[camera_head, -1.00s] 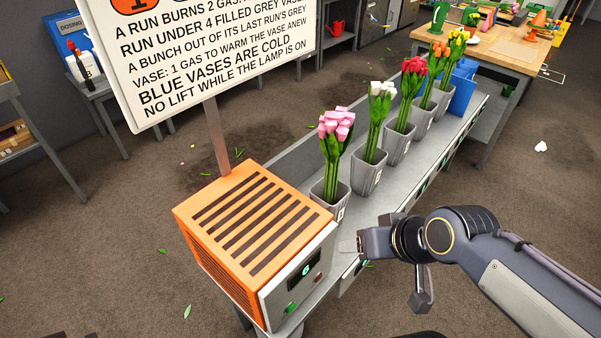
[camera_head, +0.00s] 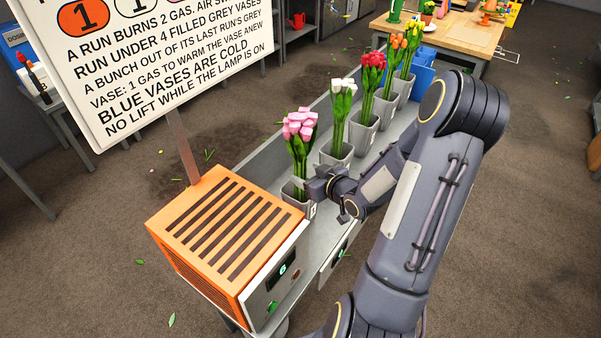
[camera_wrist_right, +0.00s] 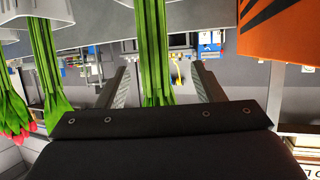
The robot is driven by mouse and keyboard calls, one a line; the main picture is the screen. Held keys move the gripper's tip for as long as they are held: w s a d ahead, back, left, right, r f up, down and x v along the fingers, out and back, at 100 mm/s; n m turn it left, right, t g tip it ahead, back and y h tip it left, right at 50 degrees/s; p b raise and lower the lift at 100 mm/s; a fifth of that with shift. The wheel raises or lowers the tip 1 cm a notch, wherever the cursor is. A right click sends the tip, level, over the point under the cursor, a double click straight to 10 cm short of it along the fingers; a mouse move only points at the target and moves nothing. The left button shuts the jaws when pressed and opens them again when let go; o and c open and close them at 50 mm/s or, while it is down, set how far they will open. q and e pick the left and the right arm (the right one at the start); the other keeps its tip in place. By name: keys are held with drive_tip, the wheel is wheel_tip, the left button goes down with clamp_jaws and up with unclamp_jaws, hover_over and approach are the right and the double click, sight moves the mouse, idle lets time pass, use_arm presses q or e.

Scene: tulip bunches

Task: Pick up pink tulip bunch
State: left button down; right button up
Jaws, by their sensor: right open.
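The pink tulip bunch (camera_head: 299,125) stands upright in a grey vase (camera_head: 292,192) at the near end of a row, beside the orange slatted box. My right gripper (camera_head: 314,186) is at the right side of this bunch, low, close to the vase rim. In the right wrist view my right gripper (camera_wrist_right: 160,72) is open, with a finger on each side of a bundle of green stems (camera_wrist_right: 152,45). I see gaps between the stems and both fingers. The pink blooms are out of the wrist view. My left gripper is not in view.
The orange box (camera_head: 222,225) is close left of the gripper. White tulips (camera_head: 343,98), red tulips (camera_head: 372,72) and orange tulips stand in vases farther along the grey trough. A sign (camera_head: 165,60) rises behind the box. Blue vases (camera_head: 423,80) stand at the far end.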

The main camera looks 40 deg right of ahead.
sight(305, 169)
drive_tip(key=x, duration=0.3)
drive_tip(key=p+x, duration=0.1)
drive_tip(key=shift+w+d+r, duration=0.1)
drive_tip(key=shift+w+d, duration=0.2)
drive_tip(key=shift+w, duration=0.1)
drive_tip(key=c, duration=1.3)
drive_tip(key=shift+o, duration=0.2)
drive_tip(key=shift+r, duration=0.1)
wheel_tip(305, 169, up, 10)
drive_tip(key=shift+f, duration=0.1)
